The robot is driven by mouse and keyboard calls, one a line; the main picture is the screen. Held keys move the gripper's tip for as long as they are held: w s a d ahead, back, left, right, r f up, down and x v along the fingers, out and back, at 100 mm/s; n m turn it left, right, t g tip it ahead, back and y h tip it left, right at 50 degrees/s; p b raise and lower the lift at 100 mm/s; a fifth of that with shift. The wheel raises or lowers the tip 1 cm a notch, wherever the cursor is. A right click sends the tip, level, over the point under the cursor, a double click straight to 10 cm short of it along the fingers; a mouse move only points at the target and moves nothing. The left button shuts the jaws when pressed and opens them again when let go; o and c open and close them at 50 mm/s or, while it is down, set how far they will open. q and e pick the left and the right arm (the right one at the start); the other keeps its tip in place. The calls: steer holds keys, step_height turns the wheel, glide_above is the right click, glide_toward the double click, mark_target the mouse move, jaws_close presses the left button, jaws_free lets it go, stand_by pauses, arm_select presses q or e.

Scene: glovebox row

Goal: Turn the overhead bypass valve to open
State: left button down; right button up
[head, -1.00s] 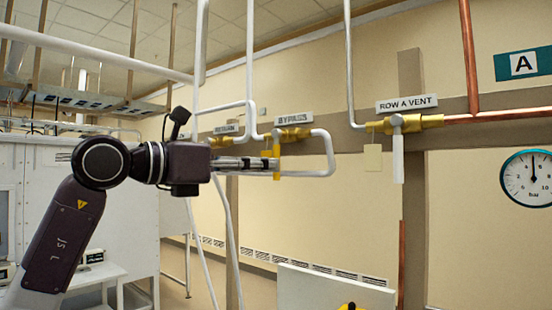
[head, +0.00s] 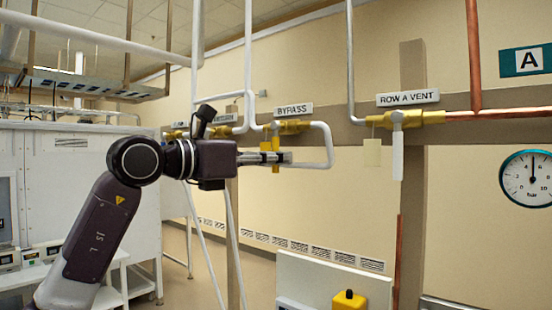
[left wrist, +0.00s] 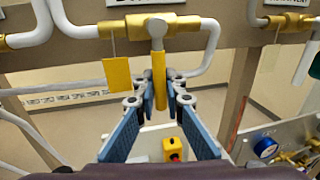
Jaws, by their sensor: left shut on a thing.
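The bypass valve (head: 293,127) is a brass body on the wall pipe under a BYPASS label (head: 294,109). Its yellow lever (left wrist: 160,88) hangs down, crosswise to the horizontal pipe, from a pale stem. My left gripper (head: 276,157) reaches in from the left and is shut on this lever. A flat yellow tag (left wrist: 117,73) hangs left of the lever, clear of the fingers. My right gripper is not in view.
A white pipe loop (head: 330,148) bends round just right of the bypass valve. The ROW A VENT valve (head: 405,119), with a white lever pointing down, is further right. A pressure gauge (head: 530,178) is at the right edge. A white panel with a yellow box (head: 349,299) stands below.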

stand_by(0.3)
arm_select(q)
steer(key=shift+s+d+f+n+b, duration=0.1)
steer(key=shift+s+d+n+b, duration=0.1)
steer(key=shift+n+b, duration=0.35)
steer(key=shift+s+d+r+n+t+h+b, duration=0.1)
steer(key=shift+s+d+r+n+t+b, duration=0.25)
steer(key=shift+n+b, duration=0.8)
steer(key=shift+s+d+r+n+t+h+b, duration=0.15)
steer(key=shift+d+n+b, duration=0.35)
steer(key=shift+n+b, duration=0.6)
steer(key=shift+s+d+r+n+t+h+b, duration=0.1)
steer(key=shift+s+d+r+n+t+b, duration=0.2)
steer(key=shift+n+b, duration=0.85)
steer(key=shift+d+m+b, duration=0.1)
steer(key=shift+m+b, duration=0.15)
steer(key=shift+b, duration=0.1)
